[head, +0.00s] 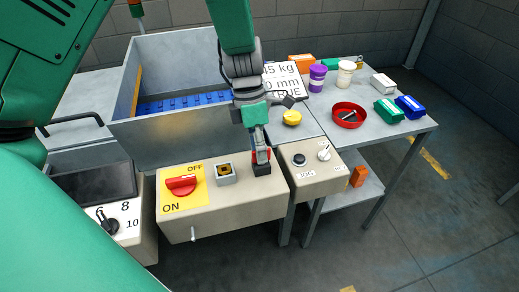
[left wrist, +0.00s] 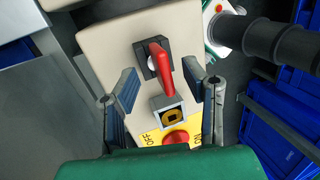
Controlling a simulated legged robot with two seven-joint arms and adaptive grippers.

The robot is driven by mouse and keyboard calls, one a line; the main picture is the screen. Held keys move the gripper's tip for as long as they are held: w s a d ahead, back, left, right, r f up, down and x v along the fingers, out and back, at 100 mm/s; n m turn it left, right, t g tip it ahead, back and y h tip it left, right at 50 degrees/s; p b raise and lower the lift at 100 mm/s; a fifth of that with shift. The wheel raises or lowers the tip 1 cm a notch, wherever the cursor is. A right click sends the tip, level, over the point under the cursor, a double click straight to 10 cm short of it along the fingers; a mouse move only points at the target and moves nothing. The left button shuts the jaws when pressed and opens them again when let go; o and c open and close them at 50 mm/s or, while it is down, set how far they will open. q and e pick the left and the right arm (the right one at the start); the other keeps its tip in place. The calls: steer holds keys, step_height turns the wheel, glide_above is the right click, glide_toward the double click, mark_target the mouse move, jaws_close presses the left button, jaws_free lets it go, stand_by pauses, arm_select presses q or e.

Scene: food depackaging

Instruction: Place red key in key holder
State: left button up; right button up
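The red key (left wrist: 165,75) stands on a black square base (left wrist: 150,60) on the beige control panel. In the head view the key (head: 268,154) is mostly hidden by my left gripper (head: 260,148), which is directly above it. In the left wrist view my left gripper (left wrist: 162,84) is open, with one finger on each side of the key and visible gaps between. The key holder, a grey square block with a yellow and dark socket (left wrist: 170,116), sits beside the key; in the head view the holder (head: 226,174) is left of it. My right gripper is not in view.
A red ON/OFF switch (head: 181,185) on a yellow plate is left of the holder. A JOG panel (head: 313,172) adjoins on the right. A metal bin (head: 180,137) stands behind the panel. The table at right carries a red bowl (head: 348,115) and several containers.

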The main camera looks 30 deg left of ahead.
arm_select(q)
steer(key=v, duration=1.1)
steer(key=shift+r+p, duration=0.35)
steer(key=shift+p, duration=0.05)
steer(key=shift+w+a, duration=0.1)
